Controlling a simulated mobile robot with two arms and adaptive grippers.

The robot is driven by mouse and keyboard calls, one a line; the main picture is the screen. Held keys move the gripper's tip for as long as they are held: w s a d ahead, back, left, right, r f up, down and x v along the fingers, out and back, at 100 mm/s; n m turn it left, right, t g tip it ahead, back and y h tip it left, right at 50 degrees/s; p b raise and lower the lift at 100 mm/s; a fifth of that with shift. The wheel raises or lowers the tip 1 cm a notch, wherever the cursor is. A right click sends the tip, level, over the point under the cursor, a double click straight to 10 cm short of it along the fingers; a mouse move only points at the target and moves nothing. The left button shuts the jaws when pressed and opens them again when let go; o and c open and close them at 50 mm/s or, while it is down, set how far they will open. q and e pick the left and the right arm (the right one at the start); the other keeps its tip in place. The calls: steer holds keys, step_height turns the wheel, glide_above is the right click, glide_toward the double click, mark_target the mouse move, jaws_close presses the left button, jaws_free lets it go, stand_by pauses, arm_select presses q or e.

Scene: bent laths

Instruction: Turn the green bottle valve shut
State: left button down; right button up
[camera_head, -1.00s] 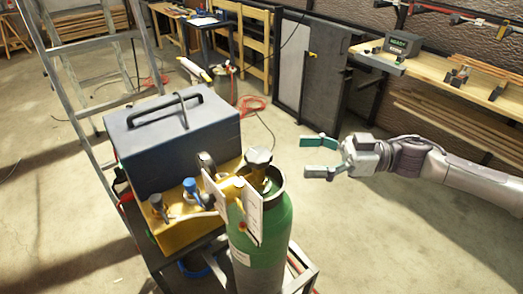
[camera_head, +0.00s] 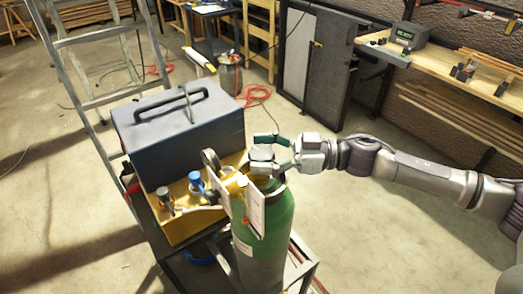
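The green bottle (camera_head: 266,226) stands upright in the cart's frame at the centre, with white tags on its neck. Its valve knob (camera_head: 262,153), a pale grey cap, sits on top. My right gripper (camera_head: 262,152) has come in from the right and has its two teal fingers on either side of the knob, one on the far side and one on the near side. The fingers look as wide apart as before, so the gripper is open around the knob; contact is not clear. My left gripper is not in view.
A dark blue welding box (camera_head: 180,140) with a black handle sits on the yellow cart top (camera_head: 190,226) left of the bottle. A ladder (camera_head: 85,105) leans behind at left. A workbench (camera_head: 470,75) stands at the back right. The floor at right is clear.

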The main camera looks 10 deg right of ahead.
steer(key=c, duration=1)
